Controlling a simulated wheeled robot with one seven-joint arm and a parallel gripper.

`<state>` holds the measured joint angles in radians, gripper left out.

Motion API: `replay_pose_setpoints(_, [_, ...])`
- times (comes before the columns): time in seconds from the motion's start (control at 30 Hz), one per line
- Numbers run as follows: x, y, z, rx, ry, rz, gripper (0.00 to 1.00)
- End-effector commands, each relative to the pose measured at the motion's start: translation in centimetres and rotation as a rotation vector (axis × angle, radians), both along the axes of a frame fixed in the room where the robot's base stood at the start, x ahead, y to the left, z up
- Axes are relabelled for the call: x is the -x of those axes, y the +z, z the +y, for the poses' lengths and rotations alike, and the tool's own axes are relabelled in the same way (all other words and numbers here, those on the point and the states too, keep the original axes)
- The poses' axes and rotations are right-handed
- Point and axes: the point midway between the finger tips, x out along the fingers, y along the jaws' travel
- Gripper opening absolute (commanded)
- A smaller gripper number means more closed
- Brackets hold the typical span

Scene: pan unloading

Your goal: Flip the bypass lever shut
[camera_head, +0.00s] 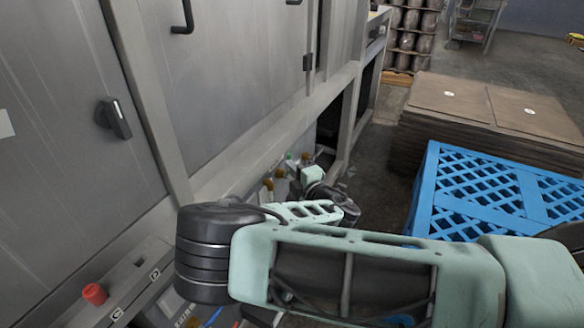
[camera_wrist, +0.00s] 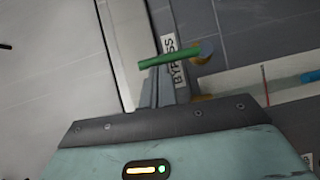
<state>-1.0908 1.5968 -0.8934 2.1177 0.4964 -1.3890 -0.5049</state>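The bypass lever (camera_wrist: 168,59) is a green bar in the wrist view, lying nearly crosswise with its right end at a round pivot (camera_wrist: 206,50). A white label reading BYPASS (camera_wrist: 179,73) is on the grey panel beside it. My gripper (camera_wrist: 164,72) points at the lever, its grey fingers close together with nothing visible between them. The fingertips are right by the lever's middle; I cannot tell whether they touch it. In the head view my arm reaches low along the machine, and the lever cannot be made out there.
A grey machine cabinet (camera_head: 225,75) with a black door knob (camera_head: 115,118) stands left of my arm. A red button (camera_head: 94,293) is at lower left. A blue pallet (camera_head: 432,190) and a stack of brown sheets (camera_head: 400,150) stand at right. Dark floor shows between.

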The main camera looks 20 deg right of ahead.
Motion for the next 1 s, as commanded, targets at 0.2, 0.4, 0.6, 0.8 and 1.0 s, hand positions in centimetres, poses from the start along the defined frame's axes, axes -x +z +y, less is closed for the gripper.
replay_pose_setpoints(0.2, [-0.2,0.2,-0.1,-0.025,0.001,0.024,0.0])
replay_pose_setpoints(0.4, [-0.5,0.7,-0.5,-0.071,-0.001,0.069,0.0])
replay_pose_setpoints(0.6, [-1.1,1.4,-1.2,-0.166,-0.003,0.161,0.0])
replay_pose_setpoints(0.8, [-2.1,1.5,-2.1,-0.301,-0.003,0.293,0.0])
replay_pose_setpoints(1.0, [-3.0,1.3,-3.0,-0.435,-0.002,0.427,0.0])
